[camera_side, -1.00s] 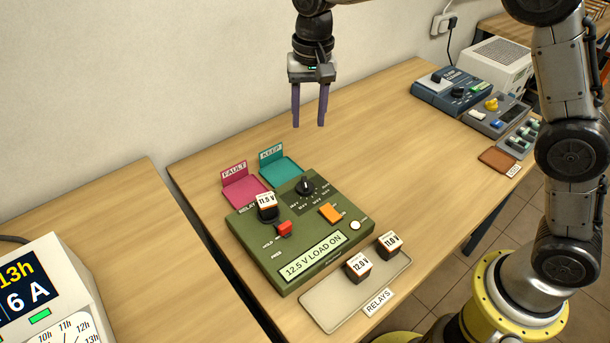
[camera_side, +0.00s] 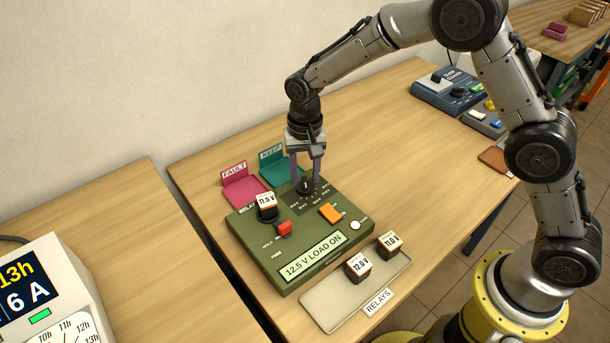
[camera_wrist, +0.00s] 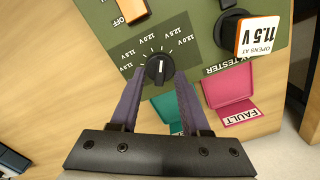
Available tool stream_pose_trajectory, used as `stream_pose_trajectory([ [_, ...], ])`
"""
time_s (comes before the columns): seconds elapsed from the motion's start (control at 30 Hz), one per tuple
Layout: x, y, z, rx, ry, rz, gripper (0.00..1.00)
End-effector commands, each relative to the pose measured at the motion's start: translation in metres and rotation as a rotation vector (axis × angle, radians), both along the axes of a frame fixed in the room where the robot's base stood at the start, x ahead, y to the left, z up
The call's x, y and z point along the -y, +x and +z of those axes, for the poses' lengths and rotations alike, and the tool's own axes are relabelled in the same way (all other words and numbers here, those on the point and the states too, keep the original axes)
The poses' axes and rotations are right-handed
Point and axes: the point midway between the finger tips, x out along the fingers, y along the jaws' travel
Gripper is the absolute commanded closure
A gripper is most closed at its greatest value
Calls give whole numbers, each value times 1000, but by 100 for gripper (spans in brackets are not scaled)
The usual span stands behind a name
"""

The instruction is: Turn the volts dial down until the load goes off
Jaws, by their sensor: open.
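The green relay tester (camera_side: 255,247) stands on the table, its display (camera_side: 312,257) reading "12.5 V LOAD ON". The black volts dial (camera_side: 305,187) is at its back right; in the wrist view the dial (camera_wrist: 158,68) has a white pointer line and a voltage scale around it. My gripper (camera_side: 306,182) points down over the dial, open, with a finger on each side of it. In the wrist view my gripper (camera_wrist: 158,74) shows the dial between its fingertips; whether they touch it, I cannot tell. A relay marked 11.5 V (camera_side: 267,207) sits in the tester's socket.
The pink FAULT tray (camera_side: 240,190) and teal KEEP tray (camera_side: 272,165) stand behind. The relay tray (camera_side: 328,316) in front holds relays marked 12.0 V (camera_side: 358,268) and 11.0 V (camera_side: 389,245).

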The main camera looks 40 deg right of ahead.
Motion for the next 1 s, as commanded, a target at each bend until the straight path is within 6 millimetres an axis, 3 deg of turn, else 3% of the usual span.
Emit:
stream_pose_trajectory([
  [0.43,0,0,-10,1,0,0,54],
  [0.7,0,0,-10,0,0,0,100],
  [1.0,0,0,-10,0,0,2,100],
])
